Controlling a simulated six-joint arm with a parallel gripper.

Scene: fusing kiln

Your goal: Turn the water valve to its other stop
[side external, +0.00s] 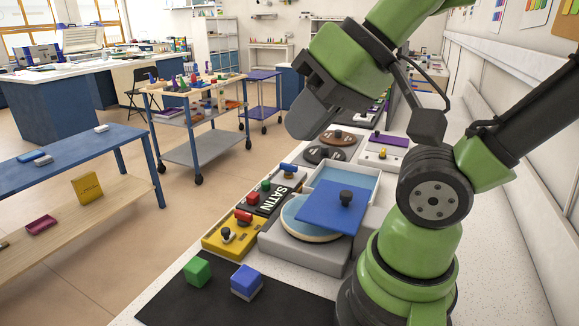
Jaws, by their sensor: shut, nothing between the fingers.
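A small blue lever handle (288,168) sits on a light base at the back left of the bench units; it may be the water valve, but I cannot tell for sure. A red handle (243,216) and a black knob (227,234) sit on a yellow box (218,245) nearer the camera. My gripper (300,126) is shut and empty. It hangs in the air above the bench, apart from these handles in the picture. Its fingertips show only partly, and its exact height is unclear.
A grey unit (305,255) holds a round disc, partly covered by a blue lid (325,205) with a black knob. A black SATIN panel (270,200) stands beside it. Green (198,268) and blue (247,280) blocks rest on a dark mat (185,305). Brown discs (325,153) lie behind.

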